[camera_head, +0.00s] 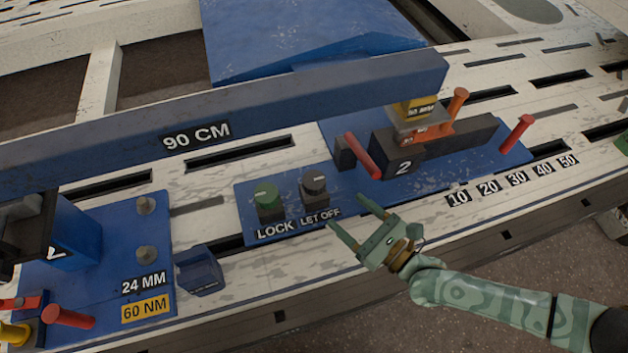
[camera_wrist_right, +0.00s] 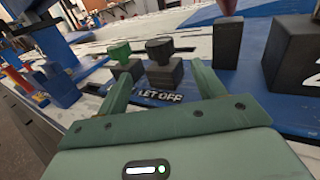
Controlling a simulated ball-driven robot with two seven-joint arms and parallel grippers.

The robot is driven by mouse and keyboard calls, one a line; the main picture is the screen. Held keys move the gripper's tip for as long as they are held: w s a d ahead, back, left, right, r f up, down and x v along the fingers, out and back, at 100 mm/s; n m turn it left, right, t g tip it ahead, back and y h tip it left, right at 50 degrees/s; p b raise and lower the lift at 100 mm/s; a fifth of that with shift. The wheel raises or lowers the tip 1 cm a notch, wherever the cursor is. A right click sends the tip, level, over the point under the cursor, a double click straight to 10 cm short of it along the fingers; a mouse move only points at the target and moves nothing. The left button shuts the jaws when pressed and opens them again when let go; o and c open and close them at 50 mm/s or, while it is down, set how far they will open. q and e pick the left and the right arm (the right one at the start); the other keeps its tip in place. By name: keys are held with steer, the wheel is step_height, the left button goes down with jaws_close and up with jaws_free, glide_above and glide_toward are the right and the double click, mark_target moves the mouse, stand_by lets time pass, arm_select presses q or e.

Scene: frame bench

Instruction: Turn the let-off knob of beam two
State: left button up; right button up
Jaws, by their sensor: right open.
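The let-off knob (camera_head: 314,184) is a dark round knob on a dark block, above the "LET OFF" label on the blue plate of beam two. A green lock knob (camera_head: 267,198) stands just left of it. My right gripper (camera_head: 346,215) is open and empty, in front and to the right of the let-off knob, apart from it. In the right wrist view the let-off knob (camera_wrist_right: 160,50) shows ahead between the two fingers, with the green knob (camera_wrist_right: 120,50) behind the left finger's tip. My left gripper is not in view.
A long blue beam (camera_head: 230,125) marked "90 CM" spans above the knobs. Right of them stand a red handle (camera_head: 362,156), a dark block marked 2 (camera_head: 403,167) and another red handle (camera_head: 517,133). A small blue box (camera_head: 199,271) stands at the left front.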

mark_target(322, 190)
steer(key=b+x, duration=0.2)
steer(key=x, duration=0.9)
steer(key=shift+f+b, duration=0.2)
steer(key=shift+b, duration=0.2)
steer(key=shift+w+a+r, duration=0.1)
steer(key=shift+w+a, duration=0.15)
steer(key=shift+w, duration=0.1)
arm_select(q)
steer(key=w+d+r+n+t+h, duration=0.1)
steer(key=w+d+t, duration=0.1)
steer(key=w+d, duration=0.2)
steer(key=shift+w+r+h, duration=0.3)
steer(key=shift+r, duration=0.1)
arm_select(e)
steer(key=shift+c, duration=0.3)
steer(key=c, duration=0.9)
